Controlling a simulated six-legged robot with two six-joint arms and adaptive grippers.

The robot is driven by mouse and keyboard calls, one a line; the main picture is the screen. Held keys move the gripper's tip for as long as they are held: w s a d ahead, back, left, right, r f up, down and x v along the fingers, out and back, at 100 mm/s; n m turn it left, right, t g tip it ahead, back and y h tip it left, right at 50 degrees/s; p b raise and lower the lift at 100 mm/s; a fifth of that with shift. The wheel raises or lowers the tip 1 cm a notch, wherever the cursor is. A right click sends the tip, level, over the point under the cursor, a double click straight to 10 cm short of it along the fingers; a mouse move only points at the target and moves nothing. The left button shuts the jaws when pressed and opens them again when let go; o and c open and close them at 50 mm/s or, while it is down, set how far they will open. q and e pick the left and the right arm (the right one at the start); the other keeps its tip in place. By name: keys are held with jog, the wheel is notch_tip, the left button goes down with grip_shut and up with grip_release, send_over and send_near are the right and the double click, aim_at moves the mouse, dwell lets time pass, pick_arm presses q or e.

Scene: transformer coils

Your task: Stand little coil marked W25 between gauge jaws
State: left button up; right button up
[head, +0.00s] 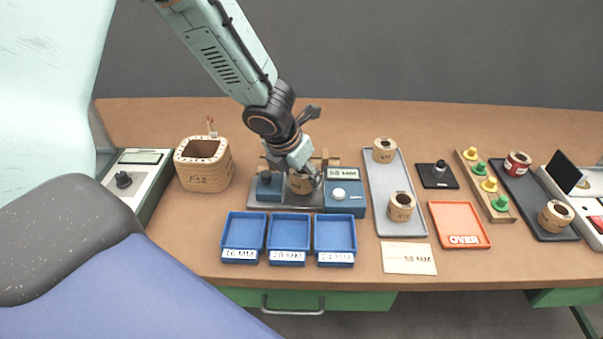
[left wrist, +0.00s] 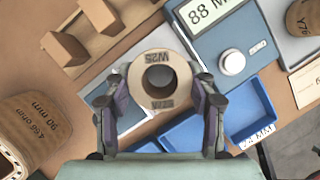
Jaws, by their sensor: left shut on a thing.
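The little coil W25 (left wrist: 160,78) is a tan ring with a dark-edged hole; its marked top faces the left wrist camera. My left gripper (left wrist: 160,98) is shut on it, with one finger on each side. In the head view the coil (head: 301,184) is partly hidden by my left gripper (head: 303,176). It is over the gauge (head: 314,206), between the blue left block (head: 268,186) and the blue display block (head: 345,197). I cannot tell whether it touches the gauge bed. My right gripper is out of view.
Three blue trays (head: 290,257) stand in front of the gauge. A large coil (head: 203,165) stands to its left. A grey tray (head: 398,225) with two coils lies to its right, and a card (head: 409,258) lies in front of that tray. An orange tray (head: 459,225) is farther right.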

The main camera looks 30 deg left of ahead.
pick_arm(q)
jog(key=shift+w+f, duration=0.1)
jog(key=shift+f, duration=0.25)
jog(key=shift+f+b, duration=0.55)
jog(key=shift+b, duration=0.3)
jog(key=o, duration=1.4)
jog(key=o, duration=0.4)
jog(key=shift+r, duration=0.1)
notch_tip(320, 180, up, 8)
jog(key=p, duration=0.8)
jog(key=shift+f, duration=0.3)
